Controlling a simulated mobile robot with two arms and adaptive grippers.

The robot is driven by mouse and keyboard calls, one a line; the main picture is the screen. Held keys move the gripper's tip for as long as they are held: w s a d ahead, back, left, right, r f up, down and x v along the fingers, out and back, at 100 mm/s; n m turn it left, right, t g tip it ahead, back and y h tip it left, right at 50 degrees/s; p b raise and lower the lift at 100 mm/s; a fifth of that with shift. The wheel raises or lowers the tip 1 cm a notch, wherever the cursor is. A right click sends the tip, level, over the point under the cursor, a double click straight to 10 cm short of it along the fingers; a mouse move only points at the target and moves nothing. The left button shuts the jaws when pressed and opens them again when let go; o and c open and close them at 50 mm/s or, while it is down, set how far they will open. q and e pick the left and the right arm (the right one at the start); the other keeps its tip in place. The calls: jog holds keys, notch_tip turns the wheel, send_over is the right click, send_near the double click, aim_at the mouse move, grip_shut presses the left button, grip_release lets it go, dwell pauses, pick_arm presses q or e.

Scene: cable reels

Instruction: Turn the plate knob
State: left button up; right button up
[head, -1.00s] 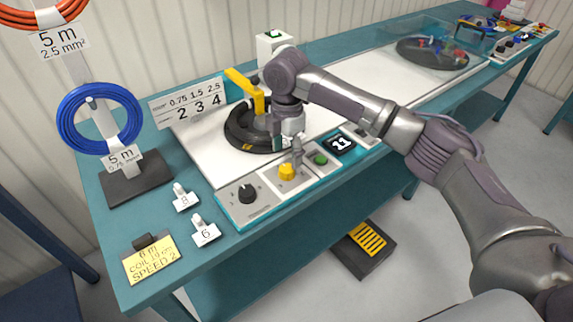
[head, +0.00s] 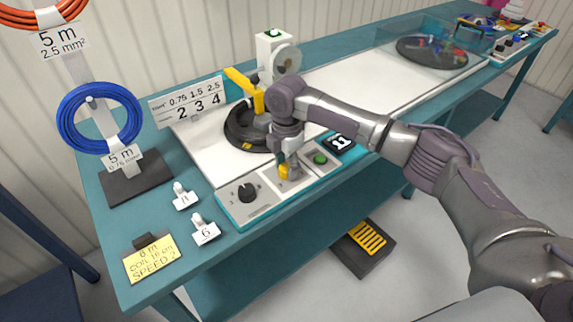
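A control panel along the bench's front edge carries a black knob (head: 246,192) with small marks around it, a yellow knob (head: 283,172) and a green button (head: 320,158). I cannot read which knob is labelled as the plate knob. My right gripper (head: 288,168) points down at the yellow knob, with its fingers at or beside it and partly covering it. Whether the fingers are closed on it is too small to tell. The black round plate (head: 238,125) with a yellow arm (head: 243,88) stands behind, partly hidden by my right wrist. My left gripper is not in view.
A dark display (head: 340,142) sits right of the green button. White tags (head: 205,231), a yellow note (head: 152,262) and a stand with a blue cable coil (head: 98,118) are on the left. A pedal (head: 364,248) lies on the floor.

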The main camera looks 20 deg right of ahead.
jog(key=shift+c, duration=0.9)
jog(key=shift+r+m+p, duration=0.15)
jog(key=shift+m+p, duration=0.15)
jog(key=shift+p, duration=0.4)
jog(key=m+p, duration=1)
jog(key=p, duration=0.2)
jog(key=m+p, duration=0.2)
jog(key=shift+m+p, duration=0.35)
jog(key=shift+m, duration=0.05)
jog(key=m+p, duration=0.2)
jog(key=m, duration=0.1)
jog(key=shift+m, duration=0.3)
jog(key=m+p, duration=0.2)
jog(key=m, duration=0.2)
jog(key=shift+m+p, duration=0.7)
jog(key=shift+m, duration=0.7)
jog(key=shift+w, duration=0.1)
